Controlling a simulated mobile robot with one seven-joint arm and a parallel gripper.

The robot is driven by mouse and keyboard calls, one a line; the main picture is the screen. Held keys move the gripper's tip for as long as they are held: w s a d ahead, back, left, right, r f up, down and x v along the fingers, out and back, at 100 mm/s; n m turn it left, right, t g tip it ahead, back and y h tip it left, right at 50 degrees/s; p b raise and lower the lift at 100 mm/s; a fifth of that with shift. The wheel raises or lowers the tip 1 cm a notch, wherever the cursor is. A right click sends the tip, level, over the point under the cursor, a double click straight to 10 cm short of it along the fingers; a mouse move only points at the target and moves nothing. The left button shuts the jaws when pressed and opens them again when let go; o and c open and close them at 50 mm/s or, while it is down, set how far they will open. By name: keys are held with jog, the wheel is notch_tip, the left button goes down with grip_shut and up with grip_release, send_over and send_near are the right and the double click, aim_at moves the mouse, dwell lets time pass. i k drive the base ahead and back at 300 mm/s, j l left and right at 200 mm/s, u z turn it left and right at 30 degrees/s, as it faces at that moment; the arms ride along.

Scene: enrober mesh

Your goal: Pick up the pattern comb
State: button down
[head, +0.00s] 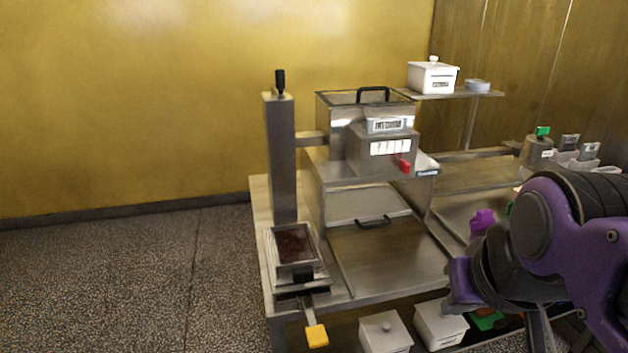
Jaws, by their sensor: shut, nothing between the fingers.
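I cannot pick out the pattern comb for certain. My gripper (463,286) is at the lower right, in front of the bench's front edge. It is shut and holds nothing. Its fingertips are not clear, and my purple and black arm hides part of the bench's right side.
A steel machine (345,148) with a red knob stands on the bench (262,215). A dark-filled tray (293,246) with a yellow handle (316,335) sits front left. White lidded bins (384,333) are below. A shelf (487,94) holds a white box (432,77). Floor at left is clear.

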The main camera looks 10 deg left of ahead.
aim_at(484, 218)
jog(key=j+u, duration=0.1)
jog(key=u, duration=0.2)
jog(key=k+j+u, duration=0.1)
jog(key=u, duration=0.25)
jog(key=z, duration=1.4)
jog(key=i+l, duration=0.2)
jog(key=l, duration=0.15)
jog(key=i+l+u, duration=0.15)
jog(key=l, duration=0.25)
jog(key=i+l, duration=0.3)
jog(key=i+l+u, duration=0.15)
jog(key=l, duration=0.35)
jog(key=i+j, duration=0.05)
